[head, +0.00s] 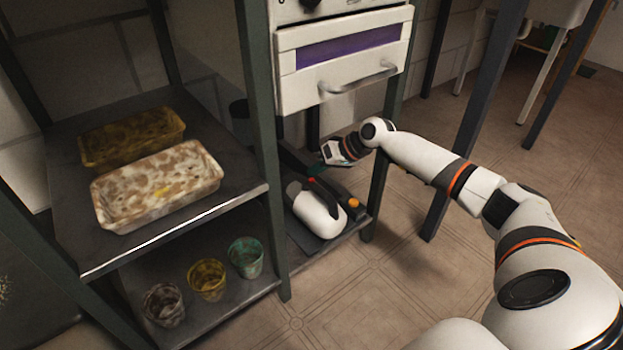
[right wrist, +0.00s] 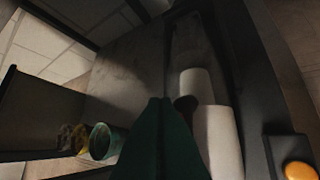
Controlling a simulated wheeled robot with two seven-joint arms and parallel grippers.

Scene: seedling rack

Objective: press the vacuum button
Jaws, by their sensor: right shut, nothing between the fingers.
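A white handheld vacuum (head: 318,213) with a black handle lies on the lower shelf, right of the dark post. A small red spot (head: 312,180) shows at its handle end. An orange round button (head: 353,203) sits on a dark part beside the vacuum's right end; it also shows in the right wrist view (right wrist: 299,171) at the lower right corner. My right gripper (head: 320,164) is above and behind the vacuum, apart from it. Its dark green fingers (right wrist: 160,112) are together and empty in the right wrist view, partly hiding the white body (right wrist: 216,140). My left gripper is not in view.
A white oven-like unit (head: 340,82) with a handle hangs above the vacuum. Two mottled trays (head: 160,190) stand on the upper left shelf; three cups (head: 246,258) stand below. Dark posts (head: 262,130) frame the bay. The floor in front is clear.

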